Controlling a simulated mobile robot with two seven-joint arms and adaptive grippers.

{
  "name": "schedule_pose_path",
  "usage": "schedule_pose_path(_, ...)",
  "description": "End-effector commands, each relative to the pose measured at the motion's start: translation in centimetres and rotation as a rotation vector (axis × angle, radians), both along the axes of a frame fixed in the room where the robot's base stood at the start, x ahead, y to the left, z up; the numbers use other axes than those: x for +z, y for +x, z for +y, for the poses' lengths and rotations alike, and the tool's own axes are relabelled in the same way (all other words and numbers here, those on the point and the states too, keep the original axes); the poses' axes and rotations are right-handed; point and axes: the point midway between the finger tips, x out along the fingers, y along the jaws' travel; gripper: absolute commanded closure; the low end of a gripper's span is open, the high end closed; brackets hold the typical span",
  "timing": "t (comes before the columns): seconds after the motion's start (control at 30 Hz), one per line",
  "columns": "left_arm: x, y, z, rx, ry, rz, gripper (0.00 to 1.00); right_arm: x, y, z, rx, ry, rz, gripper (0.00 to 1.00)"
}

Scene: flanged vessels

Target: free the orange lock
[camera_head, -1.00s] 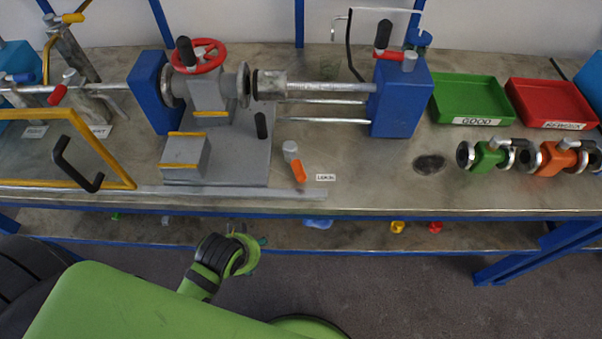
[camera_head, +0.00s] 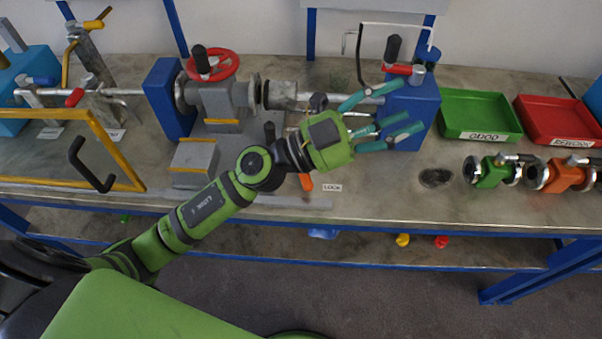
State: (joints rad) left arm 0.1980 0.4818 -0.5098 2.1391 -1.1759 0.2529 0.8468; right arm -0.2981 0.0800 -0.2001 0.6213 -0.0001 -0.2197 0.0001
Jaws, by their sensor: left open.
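The orange lock handle (camera_head: 306,182) shows at the front of the bench, beside a white label (camera_head: 332,188) reading LOCK. Its upper part and pivot are hidden behind my left arm. My left gripper (camera_head: 398,112) is open with its teal fingers spread, pointing right. It is above and to the right of the lock, in front of the blue end block (camera_head: 412,108) and the clamp rods. I see nothing between the fingers. My right gripper is not in view.
A grey valve body with a red handwheel (camera_head: 212,66) stands left of the gripper. Black upright handles rise nearby. A yellow-framed guard (camera_head: 115,150) is at the left. Green (camera_head: 478,132) and red (camera_head: 562,140) trays and small flanged valves are at the right. Bench front near the label is clear.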

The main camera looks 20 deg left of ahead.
Motion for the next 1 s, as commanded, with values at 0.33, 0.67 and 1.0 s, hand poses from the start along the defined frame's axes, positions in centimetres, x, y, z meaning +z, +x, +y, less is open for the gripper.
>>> schedule_pose_path(0.33,-16.1,-1.1,2.4,-0.401,1.075,0.077,0.39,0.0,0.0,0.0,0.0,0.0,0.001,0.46)
schedule_pose_path(0.67,-20.5,2.3,16.2,-0.238,1.651,0.431,0.39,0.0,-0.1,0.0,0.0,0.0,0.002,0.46)
schedule_pose_path(1.0,-24.1,2.8,16.1,-0.231,1.673,0.458,0.39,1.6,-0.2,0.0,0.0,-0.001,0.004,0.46)
